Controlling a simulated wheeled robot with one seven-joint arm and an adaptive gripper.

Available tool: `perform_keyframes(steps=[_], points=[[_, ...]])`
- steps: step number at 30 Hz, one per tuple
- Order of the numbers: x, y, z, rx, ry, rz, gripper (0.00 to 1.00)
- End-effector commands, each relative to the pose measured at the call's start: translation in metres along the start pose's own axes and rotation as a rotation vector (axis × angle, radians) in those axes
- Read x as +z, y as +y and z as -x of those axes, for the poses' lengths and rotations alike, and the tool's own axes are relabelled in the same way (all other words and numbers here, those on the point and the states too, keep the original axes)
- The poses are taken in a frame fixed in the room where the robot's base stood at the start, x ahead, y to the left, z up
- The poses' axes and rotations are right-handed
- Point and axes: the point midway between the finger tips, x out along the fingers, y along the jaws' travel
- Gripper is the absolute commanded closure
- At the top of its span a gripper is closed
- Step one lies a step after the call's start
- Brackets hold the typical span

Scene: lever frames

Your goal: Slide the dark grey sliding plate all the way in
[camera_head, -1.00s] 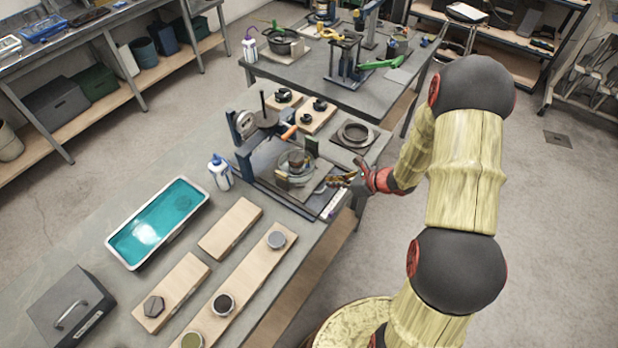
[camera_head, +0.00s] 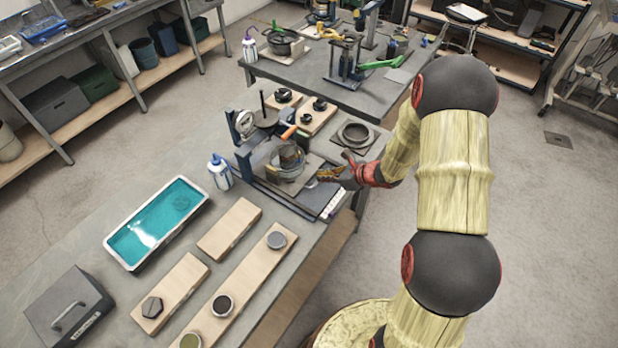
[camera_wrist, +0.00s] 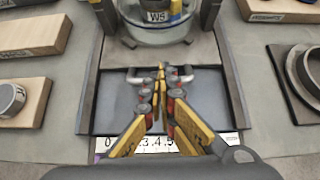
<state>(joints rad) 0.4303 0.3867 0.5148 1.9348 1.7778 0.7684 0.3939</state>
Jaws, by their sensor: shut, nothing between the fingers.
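The dark grey sliding plate (camera_wrist: 205,52) lies between the two side rails of a lever frame (camera_head: 250,155). The plate also shows in the head view (camera_head: 308,173). It bears a round glass vessel (camera_wrist: 158,30) marked W5. A light bracket handle (camera_wrist: 131,77) stands at the plate's near edge. My gripper (camera_wrist: 161,70) is shut and empty, with its fingertips at the middle of that edge, between the handle's two ends. Whether the tips touch the plate I cannot tell. Bare dark bed (camera_wrist: 105,105) shows on the near side of the plate.
A numbered scale strip (camera_wrist: 220,140) runs along the frame's front edge. A round ring on a dark square base (camera_head: 355,134) stands to the right. A white-and-blue bottle (camera_head: 220,172) and a teal tray (camera_head: 158,222) stand left. Wooden blocks (camera_head: 230,228) lie in front.

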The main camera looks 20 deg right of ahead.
Motion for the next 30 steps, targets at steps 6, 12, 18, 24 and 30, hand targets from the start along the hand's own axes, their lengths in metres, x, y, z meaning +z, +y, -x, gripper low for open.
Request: perform_keyframes(steps=[6,12,18,24,30], points=[[0.006,0.000,-0.007,0.000,0.000,0.001,1.00],[0.011,0.000,-0.014,0.001,0.001,0.001,1.00],[0.016,0.000,-0.020,0.000,0.001,0.001,1.00],[0.021,0.000,-0.026,0.001,0.000,0.000,1.00],[0.027,0.000,-0.032,0.000,-0.001,0.001,1.00]])
